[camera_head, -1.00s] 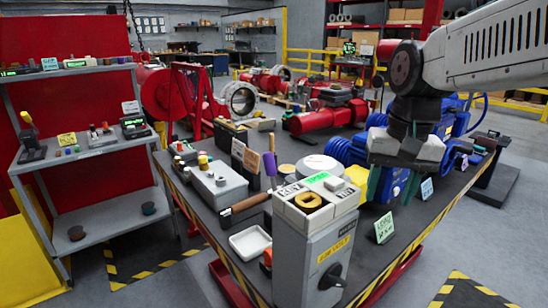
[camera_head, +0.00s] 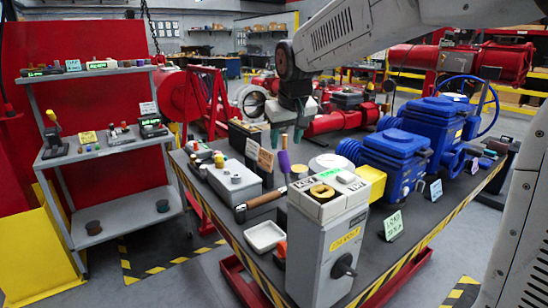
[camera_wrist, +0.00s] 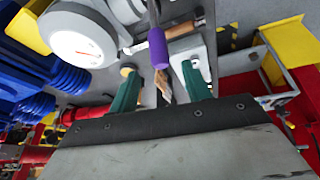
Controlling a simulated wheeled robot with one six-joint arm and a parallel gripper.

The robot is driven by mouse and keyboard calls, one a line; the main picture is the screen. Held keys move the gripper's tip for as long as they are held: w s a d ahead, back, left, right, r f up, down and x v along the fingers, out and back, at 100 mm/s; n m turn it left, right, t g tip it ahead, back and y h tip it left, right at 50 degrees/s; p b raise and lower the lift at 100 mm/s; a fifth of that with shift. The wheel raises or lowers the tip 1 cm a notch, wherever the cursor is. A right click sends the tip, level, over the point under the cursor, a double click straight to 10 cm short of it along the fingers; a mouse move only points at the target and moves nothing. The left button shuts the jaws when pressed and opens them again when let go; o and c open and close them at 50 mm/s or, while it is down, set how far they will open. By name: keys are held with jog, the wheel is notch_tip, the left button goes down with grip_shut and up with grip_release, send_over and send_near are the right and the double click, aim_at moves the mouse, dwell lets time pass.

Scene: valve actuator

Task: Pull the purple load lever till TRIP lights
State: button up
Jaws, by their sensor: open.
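The purple load lever (camera_head: 284,161) stands upright on the bench behind the grey box with the yellow ring. Its purple grip also shows in the wrist view (camera_wrist: 158,48), between and just beyond my green fingertips. The lever's base is partly hidden. A small bright green panel (camera_head: 325,174) sits on top of the grey box (camera_head: 328,245); its text is too small to read, and I cannot identify a TRIP light.
A brown-handled tool (camera_head: 262,200) and a white tray (camera_head: 265,236) lie near the lever. A card stand (camera_head: 259,155) stands to its left. Blue actuators (camera_head: 395,150) fill the bench's right side. Grey shelves (camera_head: 100,140) stand at the left.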

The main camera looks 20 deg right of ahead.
aim_at(284, 151)
jog(key=x, duration=0.6)
jog(key=shift+w+f, duration=0.1)
jog(key=shift+f, duration=0.3)
